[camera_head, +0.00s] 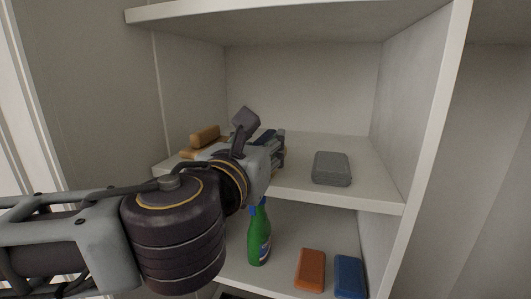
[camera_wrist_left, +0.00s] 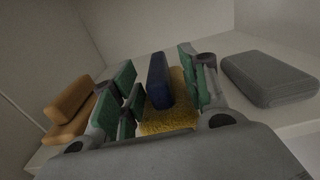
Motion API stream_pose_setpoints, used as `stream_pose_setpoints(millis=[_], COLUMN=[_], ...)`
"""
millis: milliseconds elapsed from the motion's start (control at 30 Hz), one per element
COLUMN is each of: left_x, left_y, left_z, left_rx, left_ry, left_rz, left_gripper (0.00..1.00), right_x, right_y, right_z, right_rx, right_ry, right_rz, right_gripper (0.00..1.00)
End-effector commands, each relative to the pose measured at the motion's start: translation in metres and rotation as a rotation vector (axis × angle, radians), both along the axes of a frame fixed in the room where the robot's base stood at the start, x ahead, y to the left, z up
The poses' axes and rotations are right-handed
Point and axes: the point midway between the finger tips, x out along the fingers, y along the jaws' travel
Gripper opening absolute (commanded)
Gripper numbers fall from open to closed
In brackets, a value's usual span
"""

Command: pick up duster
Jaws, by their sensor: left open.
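The duster has a dark blue handle over a fuzzy yellow base, seen in the left wrist view (camera_wrist_left: 158,80). It sits on the upper shelf (camera_head: 300,188). In the head view my left gripper and wrist hide most of it. My left gripper (camera_head: 272,150) is open, with its green-padded fingers on either side of the duster in the left wrist view (camera_wrist_left: 162,90). A gap shows to the left of the handle; whether the right finger touches the base cannot be told. My right gripper is not in view.
A tan block with a rounded top (camera_head: 205,137) lies left of my gripper. A grey case (camera_head: 332,168) lies to the right. Below stand a green spray bottle (camera_head: 258,236), an orange block (camera_head: 310,268) and a blue block (camera_head: 349,276). A side wall (camera_head: 425,120) bounds the right.

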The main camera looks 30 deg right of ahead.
Motion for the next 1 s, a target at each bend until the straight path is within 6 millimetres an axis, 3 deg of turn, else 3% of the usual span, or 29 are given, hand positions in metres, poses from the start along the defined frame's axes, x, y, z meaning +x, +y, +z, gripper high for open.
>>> stream_pose_setpoints(millis=[400, 933, 1000], left_x=[0.025, 0.027, 0.027], left_y=[-0.026, -0.028, -0.028], left_z=[0.001, 0.000, 0.000], left_rx=[0.001, -0.001, 0.000], left_ry=[0.001, 0.001, 0.000], left_rz=[0.001, 0.001, 0.001], left_gripper=[0.45, 0.45, 0.38], right_x=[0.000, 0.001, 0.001], right_y=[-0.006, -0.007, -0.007], right_z=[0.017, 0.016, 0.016], right_rx=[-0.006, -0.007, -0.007], right_ry=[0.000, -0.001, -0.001], right_rz=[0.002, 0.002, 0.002], right_gripper=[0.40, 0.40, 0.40])
